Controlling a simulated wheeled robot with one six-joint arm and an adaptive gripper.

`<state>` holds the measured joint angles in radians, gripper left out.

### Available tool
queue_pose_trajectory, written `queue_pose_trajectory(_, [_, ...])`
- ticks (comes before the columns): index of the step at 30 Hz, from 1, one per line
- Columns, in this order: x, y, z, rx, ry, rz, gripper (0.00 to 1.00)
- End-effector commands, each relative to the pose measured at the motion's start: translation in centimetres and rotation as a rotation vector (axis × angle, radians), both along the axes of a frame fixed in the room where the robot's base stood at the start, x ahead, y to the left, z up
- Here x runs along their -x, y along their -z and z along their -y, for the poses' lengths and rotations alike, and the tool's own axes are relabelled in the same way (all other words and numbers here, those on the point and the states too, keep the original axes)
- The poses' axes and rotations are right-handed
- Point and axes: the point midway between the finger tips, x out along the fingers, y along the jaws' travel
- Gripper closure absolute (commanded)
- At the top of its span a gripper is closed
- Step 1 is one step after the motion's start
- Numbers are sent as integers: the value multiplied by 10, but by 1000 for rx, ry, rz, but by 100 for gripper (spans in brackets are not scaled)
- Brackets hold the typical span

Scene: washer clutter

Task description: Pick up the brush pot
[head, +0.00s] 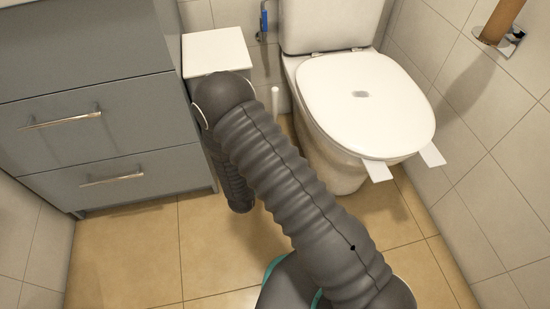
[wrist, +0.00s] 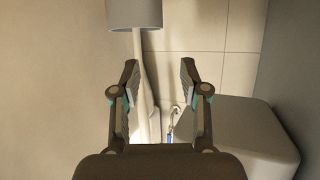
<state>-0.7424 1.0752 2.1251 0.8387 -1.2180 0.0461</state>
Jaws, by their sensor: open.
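The brush pot (wrist: 135,14) is a grey cylinder at the top edge of the wrist view, partly cut off by the frame. The white brush handle (wrist: 139,50) runs from it down the picture, which seems upside down. My gripper (wrist: 159,76) is open, and the handle shows between its fingers, closer to the left one. I cannot tell whether they touch. In the head view the white tip of the handle (head: 275,99) shows between my arm and the toilet. The pot and my gripper are hidden there behind my arm.
The toilet (head: 365,105) stands close on the right. A white box (head: 217,52) stands at the back, beside the grey drawer cabinet (head: 95,120) on the left. A blue-handled valve (head: 264,22) is on the tiled back wall. Tan floor (head: 130,250) is clear in front of the cabinet.

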Motion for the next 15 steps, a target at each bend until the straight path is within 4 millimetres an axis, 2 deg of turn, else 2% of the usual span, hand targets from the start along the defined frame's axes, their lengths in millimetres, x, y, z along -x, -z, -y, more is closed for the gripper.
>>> queue_pose_trajectory(9, [-52, 22, 7, -2, 3, 1, 55])
queue_pose_trajectory(15, [-70, 29, 8, -2, 1, -1, 55])
